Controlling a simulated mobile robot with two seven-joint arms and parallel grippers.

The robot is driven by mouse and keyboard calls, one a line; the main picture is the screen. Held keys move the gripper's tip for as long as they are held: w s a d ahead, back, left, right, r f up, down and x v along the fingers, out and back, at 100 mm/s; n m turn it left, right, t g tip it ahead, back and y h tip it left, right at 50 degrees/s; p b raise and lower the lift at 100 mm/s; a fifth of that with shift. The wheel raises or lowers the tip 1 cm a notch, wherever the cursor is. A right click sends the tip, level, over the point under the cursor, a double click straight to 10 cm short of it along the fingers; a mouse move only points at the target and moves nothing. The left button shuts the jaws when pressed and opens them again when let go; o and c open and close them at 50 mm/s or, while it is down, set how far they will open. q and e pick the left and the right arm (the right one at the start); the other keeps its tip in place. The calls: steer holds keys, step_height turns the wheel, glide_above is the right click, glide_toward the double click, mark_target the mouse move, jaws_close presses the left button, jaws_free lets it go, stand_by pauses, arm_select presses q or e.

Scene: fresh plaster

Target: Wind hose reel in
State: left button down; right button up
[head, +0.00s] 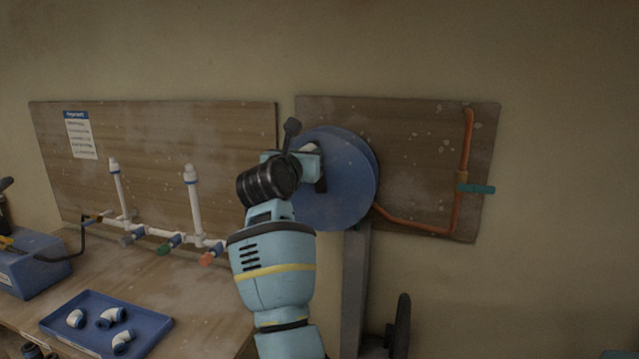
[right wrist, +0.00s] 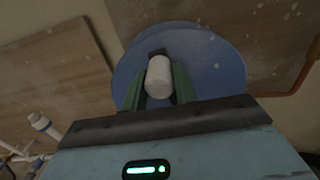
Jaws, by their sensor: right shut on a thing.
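The blue hose reel (head: 345,185) stands on a grey post in front of the right wooden board in the head view. Its round blue face (right wrist: 215,70) fills the upper middle of the right wrist view. A white crank knob (right wrist: 159,77) sticks out from the reel between the green fingers of my right gripper (right wrist: 160,85). The gripper is shut on this knob. In the head view my right arm hides most of the knob and the left part of the reel. My left gripper is not in view.
An orange pipe (head: 459,190) with a teal valve handle (head: 477,189) runs on the right board. To the left, white pipes (head: 191,200) with coloured valves stand at the bench. A blue tray (head: 60,325) holds white elbow fittings, near a blue box (head: 40,268).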

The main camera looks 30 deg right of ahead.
mark_target(327, 163)
steer(key=shift+s+d+f, duration=0.4)
steer(key=shift+s+d, duration=0.4)
steer(key=shift+s, duration=0.1)
steer(key=shift+s+d+f, duration=0.4)
steer(key=shift+s+d, duration=0.35)
steer(key=shift+s, duration=0.1)
steer(key=shift+s+d+f, duration=1.25)
steer(key=shift+s+f, duration=0.15)
steer(key=shift+s, duration=0.15)
steer(key=f, duration=0.1)
steer(key=s+f, duration=0.1)
steer(key=d+f, duration=0.1)
steer(key=f, duration=0.1)
steer(key=shift+s+f, duration=0.1)
steer(key=shift+s, duration=0.1)
